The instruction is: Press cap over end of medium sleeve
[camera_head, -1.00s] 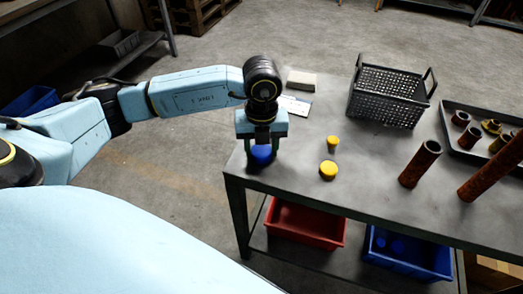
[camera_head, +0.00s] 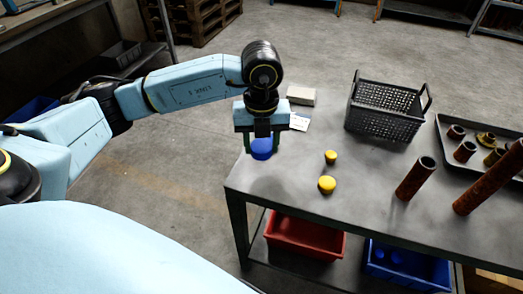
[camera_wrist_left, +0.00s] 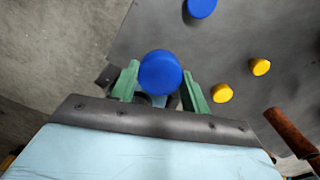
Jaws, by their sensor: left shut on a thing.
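My left gripper (camera_head: 262,147) is shut on a blue cap (camera_head: 262,150) and holds it above the left end of the table. In the left wrist view the held cap (camera_wrist_left: 161,72) sits between the green fingers (camera_wrist_left: 158,88). A second blue cap (camera_wrist_left: 202,7) lies on the table at the top of that view. A rusty sleeve of middle length (camera_head: 414,180) stands upright farther right, apart from the gripper. My right gripper is out of view.
A longer rusty sleeve (camera_head: 492,180) stands at the right edge. A dark tray (camera_head: 444,128) holds several short sleeves behind it. A black basket (camera_head: 387,107) stands at the back. Red (camera_head: 304,234) and blue (camera_head: 408,262) bins sit below the table (camera_head: 300,187). The table's middle is mostly clear.

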